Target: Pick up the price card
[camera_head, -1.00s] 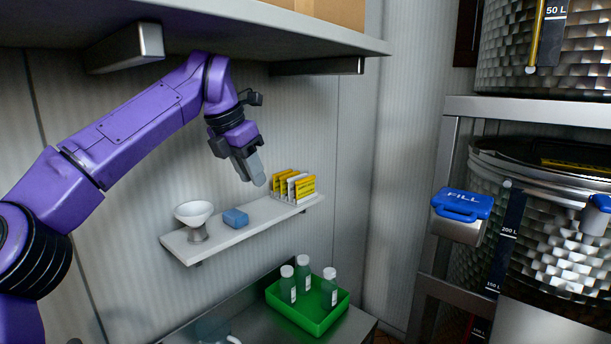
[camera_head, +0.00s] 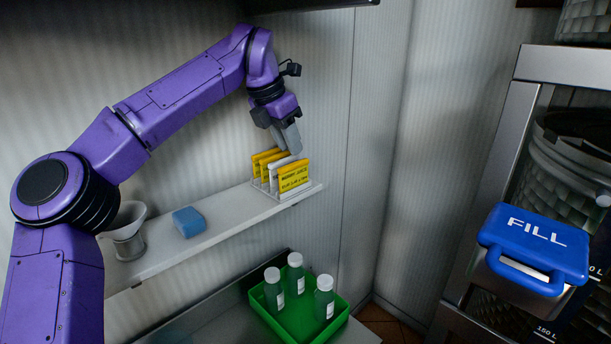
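Several price cards stand in a small white rack at the right end of a wall shelf. The front yellow card (camera_head: 293,177) has dark printing; a white card and more yellow cards stand behind it. My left gripper (camera_head: 292,146) is just above the rack, pointing down, with its fingertips close to the tops of the cards. The fingers overlap from this side, so I cannot see a gap between them or whether they touch a card. My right gripper is not in view.
The wall shelf (camera_head: 225,232) also holds a blue sponge (camera_head: 189,222) and a white funnel-shaped cup (camera_head: 127,240). Below, a green tray (camera_head: 300,338) holds three capped bottles. A blue FILL lid (camera_head: 535,245) and metal rack stand at right.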

